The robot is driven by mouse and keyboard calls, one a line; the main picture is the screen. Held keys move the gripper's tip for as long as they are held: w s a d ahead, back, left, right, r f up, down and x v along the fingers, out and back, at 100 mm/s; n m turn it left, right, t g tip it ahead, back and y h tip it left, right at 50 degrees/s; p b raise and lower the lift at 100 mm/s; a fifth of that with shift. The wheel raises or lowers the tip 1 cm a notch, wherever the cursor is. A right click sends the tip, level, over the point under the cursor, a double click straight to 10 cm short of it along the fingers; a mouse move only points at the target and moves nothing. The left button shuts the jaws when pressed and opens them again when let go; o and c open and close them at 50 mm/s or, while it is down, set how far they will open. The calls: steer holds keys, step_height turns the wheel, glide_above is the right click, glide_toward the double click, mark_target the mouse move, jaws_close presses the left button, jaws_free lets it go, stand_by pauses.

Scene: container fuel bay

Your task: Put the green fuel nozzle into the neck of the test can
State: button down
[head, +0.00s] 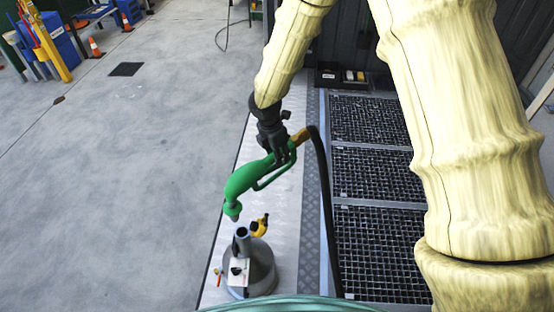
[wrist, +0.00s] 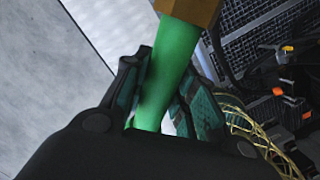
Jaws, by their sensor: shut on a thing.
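The green fuel nozzle (head: 245,179) is in my gripper (head: 279,153), which is shut on its handle. In the wrist view the green handle (wrist: 168,75) lies between the two fingers of my gripper (wrist: 165,95). The nozzle's spout end points down and hangs above the test can, apart from it, a little left of the neck in the head view. The test can (head: 262,268) is grey and stands on the metal ledge. Its dark open neck (head: 242,233) faces up. A yellow part (head: 260,226) sits beside the neck.
A black hose (head: 325,190) runs from the nozzle's brass fitting (head: 300,136) down over the ledge's right side. Metal gratings (head: 375,175) lie to the right. A small black tray (head: 341,77) stands behind. Open concrete floor (head: 130,190) lies to the left.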

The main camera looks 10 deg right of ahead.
steer(key=shift+w+a+f+n+b, duration=0.2)
steer(key=shift+w+n+b, duration=0.25)
steer(key=shift+n, duration=0.45)
step_height(320, 180, down, 5)
steer(key=b, duration=0.4)
steer(key=shift+w+r, duration=0.1)
steer(key=shift+r, duration=0.2)
steer(key=shift+d+f, duration=0.1)
steer(key=shift+f, duration=0.05)
steer(key=shift+w+f, duration=0.1)
steer(key=shift+f, duration=0.2)
steer(key=shift+d+f+p, duration=0.1)
steer(key=shift+f+p, duration=0.05)
steer(key=shift+p, duration=0.4)
steer(key=shift+f, duration=0.2)
